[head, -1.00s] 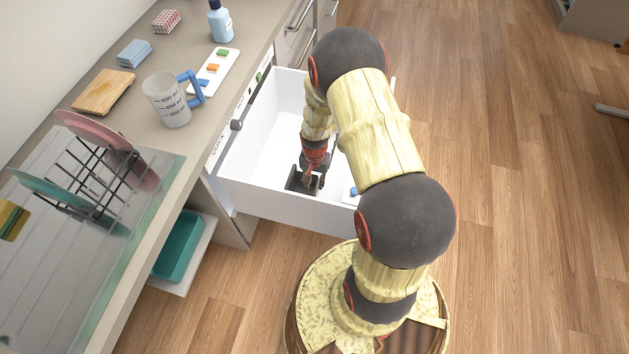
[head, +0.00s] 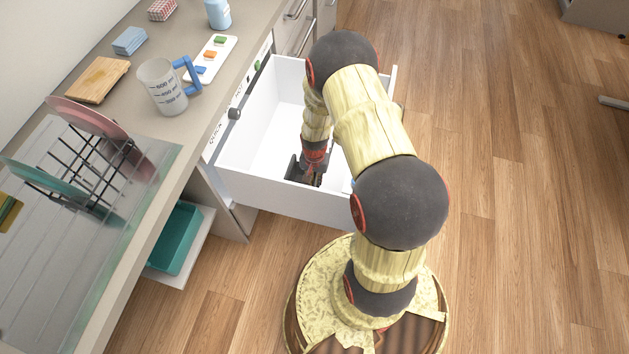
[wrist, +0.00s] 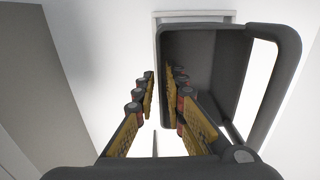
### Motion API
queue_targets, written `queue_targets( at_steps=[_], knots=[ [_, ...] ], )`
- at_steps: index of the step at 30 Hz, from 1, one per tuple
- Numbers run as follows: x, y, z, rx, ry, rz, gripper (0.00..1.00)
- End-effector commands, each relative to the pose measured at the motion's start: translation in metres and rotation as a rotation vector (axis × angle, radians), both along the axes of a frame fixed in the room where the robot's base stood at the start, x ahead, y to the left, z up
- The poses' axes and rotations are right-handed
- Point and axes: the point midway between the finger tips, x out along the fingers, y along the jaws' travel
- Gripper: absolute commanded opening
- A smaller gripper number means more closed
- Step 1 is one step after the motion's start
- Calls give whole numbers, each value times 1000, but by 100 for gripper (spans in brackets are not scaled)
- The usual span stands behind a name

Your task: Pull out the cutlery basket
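The cutlery basket (wrist: 205,70) is a dark grey open box with a thick looped handle (wrist: 285,75) on its right in the wrist view. In the head view it is a small dark shape (head: 293,170) on the floor of the pulled-out white drawer (head: 262,188), mostly hidden by my gripper. My gripper (wrist: 164,88) is open, with a gap between its yellow-padded fingers. The right finger overlaps the basket's left side and the left finger is outside it; I cannot tell whether either touches. In the head view my gripper (head: 312,170) is down inside the drawer.
The drawer's walls surround my gripper. A teal bin (head: 175,238) sits on a low shelf.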

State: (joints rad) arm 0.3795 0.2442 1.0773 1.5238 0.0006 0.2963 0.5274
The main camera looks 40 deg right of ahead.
Motion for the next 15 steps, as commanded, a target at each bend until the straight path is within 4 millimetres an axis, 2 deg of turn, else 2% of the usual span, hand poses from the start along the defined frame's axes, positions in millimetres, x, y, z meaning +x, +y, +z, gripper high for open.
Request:
queue_targets(
  at_steps=[5,15],
  knots=[
    [0,0,0,0,0,0,0],
    [0,0,0,0,0,0,0]
  ],
)
